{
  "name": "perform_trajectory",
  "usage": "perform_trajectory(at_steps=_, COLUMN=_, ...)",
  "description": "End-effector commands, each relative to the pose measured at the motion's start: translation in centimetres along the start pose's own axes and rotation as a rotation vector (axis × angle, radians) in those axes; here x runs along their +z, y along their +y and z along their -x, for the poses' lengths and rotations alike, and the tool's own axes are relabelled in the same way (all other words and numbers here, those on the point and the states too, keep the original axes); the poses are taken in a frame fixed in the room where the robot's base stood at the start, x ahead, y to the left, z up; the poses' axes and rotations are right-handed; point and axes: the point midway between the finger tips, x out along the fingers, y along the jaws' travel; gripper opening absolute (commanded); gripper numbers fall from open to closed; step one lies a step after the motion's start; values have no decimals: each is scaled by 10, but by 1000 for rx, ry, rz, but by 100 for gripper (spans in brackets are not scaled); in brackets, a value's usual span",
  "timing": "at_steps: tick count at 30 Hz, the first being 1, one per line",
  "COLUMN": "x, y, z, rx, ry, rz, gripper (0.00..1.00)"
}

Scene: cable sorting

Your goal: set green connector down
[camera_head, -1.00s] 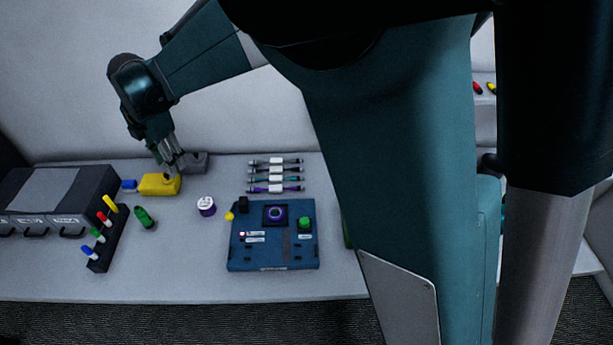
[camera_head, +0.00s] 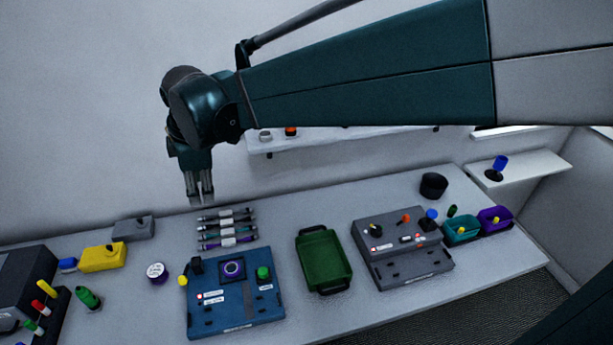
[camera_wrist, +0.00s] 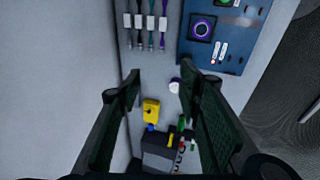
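A green connector-like piece (camera_head: 88,298) lies on the table beside the marker rack at the lower left. A smaller dark green piece (camera_head: 452,211) sits near the bins on the right; I cannot tell which one is the green connector. My gripper (camera_head: 201,194) hangs above the back of the table, just behind the row of cables (camera_head: 227,228). In the wrist view my gripper (camera_wrist: 159,86) has its two fingers well apart with nothing between them. The cables also show there, beyond the fingers.
A blue panel (camera_head: 235,315) and a grey panel (camera_head: 405,270) flank a green tray (camera_head: 333,284). A yellow block (camera_head: 100,259) and a grey block (camera_head: 134,229) stand at the left. Teal (camera_head: 461,231) and purple (camera_head: 495,222) bins are at the right. A wall shelf (camera_head: 340,141) is behind my arm.

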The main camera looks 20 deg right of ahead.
Motion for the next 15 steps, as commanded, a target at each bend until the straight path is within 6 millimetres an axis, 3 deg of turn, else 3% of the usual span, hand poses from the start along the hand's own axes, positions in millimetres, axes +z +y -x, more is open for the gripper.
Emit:
perform_trajectory(at_steps=3, x=31, y=-9, z=14, rx=26, ry=0, rz=-114, gripper=36)
perform_trajectory(at_steps=15, x=121, y=-49, z=49, rx=114, ry=13, rz=-504, gripper=36)
